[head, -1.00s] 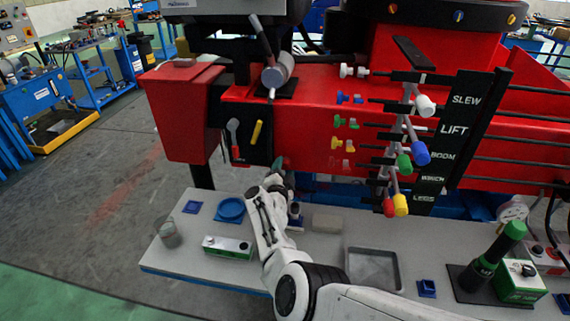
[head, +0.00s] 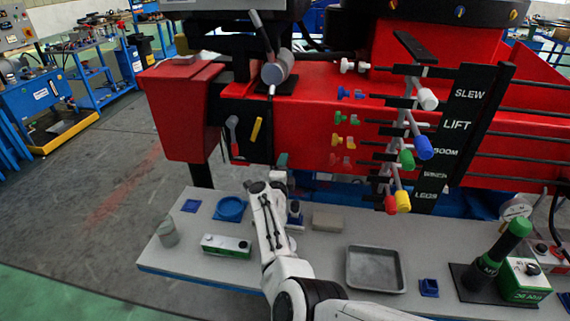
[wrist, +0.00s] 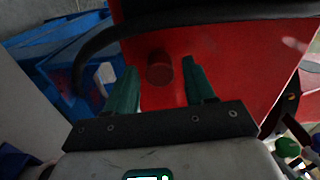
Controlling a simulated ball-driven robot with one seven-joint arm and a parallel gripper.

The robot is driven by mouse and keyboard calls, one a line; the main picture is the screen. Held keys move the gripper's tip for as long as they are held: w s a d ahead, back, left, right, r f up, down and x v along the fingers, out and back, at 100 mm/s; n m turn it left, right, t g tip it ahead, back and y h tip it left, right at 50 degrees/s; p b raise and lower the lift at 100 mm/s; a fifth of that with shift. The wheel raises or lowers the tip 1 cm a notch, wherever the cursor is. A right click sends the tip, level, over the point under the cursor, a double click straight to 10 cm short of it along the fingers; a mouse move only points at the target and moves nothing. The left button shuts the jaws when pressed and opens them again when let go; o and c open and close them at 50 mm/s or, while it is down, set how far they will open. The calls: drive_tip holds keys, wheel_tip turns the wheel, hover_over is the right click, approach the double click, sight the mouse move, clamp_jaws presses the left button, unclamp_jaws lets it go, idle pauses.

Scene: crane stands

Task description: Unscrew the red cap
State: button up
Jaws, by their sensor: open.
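In the wrist view a short round red cap (wrist: 160,68) sticks out from a red machine face. It lies ahead of my gripper (wrist: 158,80), between the two green fingers as seen there, with gaps on both sides. The fingers are open and empty. In the head view my gripper (head: 282,161) is in front of the red machine (head: 300,125), above the bench and left of the coloured fittings. A small red fitting (head: 348,160) sits lowest in that column; I cannot tell whether it is the same cap.
A black hose arches above the cap in the wrist view. The lever rack (head: 405,150) with coloured knobs stands to the right. The grey bench (head: 325,250) below holds a metal tray (head: 402,272), a blue dish (head: 231,209) and a green box (head: 226,246).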

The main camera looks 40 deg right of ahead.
drive_tip(key=m+b, duration=0.8)
drive_tip(key=m, duration=1.6)
drive_tip(key=shift+m, duration=0.4)
drive_tip(key=shift+c, duration=0.4)
